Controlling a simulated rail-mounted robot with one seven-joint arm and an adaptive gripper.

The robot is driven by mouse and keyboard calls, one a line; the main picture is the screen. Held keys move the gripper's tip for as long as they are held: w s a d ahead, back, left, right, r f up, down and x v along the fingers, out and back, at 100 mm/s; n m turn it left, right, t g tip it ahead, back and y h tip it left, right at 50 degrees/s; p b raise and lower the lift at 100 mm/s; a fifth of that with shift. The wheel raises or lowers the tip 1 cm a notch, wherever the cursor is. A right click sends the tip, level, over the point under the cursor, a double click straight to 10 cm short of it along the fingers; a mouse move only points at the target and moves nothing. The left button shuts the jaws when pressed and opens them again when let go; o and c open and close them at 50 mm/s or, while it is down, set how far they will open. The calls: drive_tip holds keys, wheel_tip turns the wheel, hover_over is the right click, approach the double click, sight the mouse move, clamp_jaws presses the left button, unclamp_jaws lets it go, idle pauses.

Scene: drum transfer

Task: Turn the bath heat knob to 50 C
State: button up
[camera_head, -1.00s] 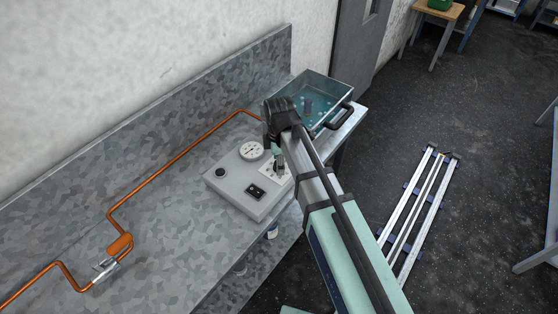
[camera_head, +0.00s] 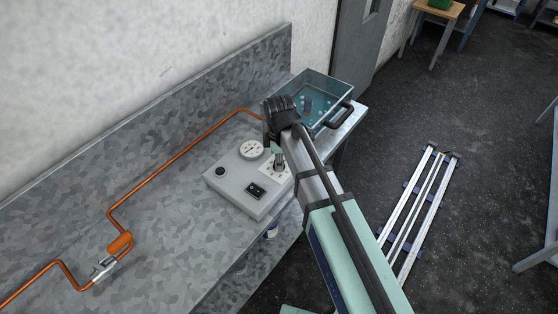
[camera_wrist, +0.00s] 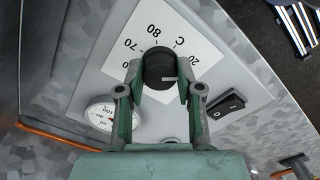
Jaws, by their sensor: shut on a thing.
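The black bath heat knob (camera_wrist: 158,69) sits on a white scale plate (camera_wrist: 122,60) in the wrist view. My gripper (camera_wrist: 158,78) is shut on the knob, with one finger on each side. A pale mark on the knob points to the right in that view, towards the right finger. The numbers 70, 80 and 20 and a letter C show around it. Other numbers are hidden by the fingers, so I cannot read the setting. In the head view, my gripper (camera_head: 278,155) reaches down to the grey control box (camera_head: 232,192), and the knob is hidden.
A round gauge (camera_head: 251,150) and a black rocker switch (camera_head: 256,190) are on the box close to the knob. A glass-walled bath (camera_head: 335,87) with a black handle stands behind. An orange pipe (camera_head: 165,172) runs along the metal bench (camera_head: 160,235). The bench's left part is mostly clear.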

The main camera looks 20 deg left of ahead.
drive_tip(key=m, duration=0.6)
drive_tip(key=shift+f+m, duration=0.1)
drive_tip(key=shift+m, duration=0.3)
drive_tip(key=m, duration=0.6)
drive_tip(key=shift+b, duration=0.4)
drive_tip(key=m, duration=0.6)
drive_tip(key=shift+s+m, duration=0.1)
drive_tip(key=shift+m, duration=0.2)
drive_tip(key=m, duration=0.6)
drive_tip(key=shift+m, duration=0.3)
drive_tip(key=o, duration=1.2)
drive_tip(key=shift+c, duration=0.2)
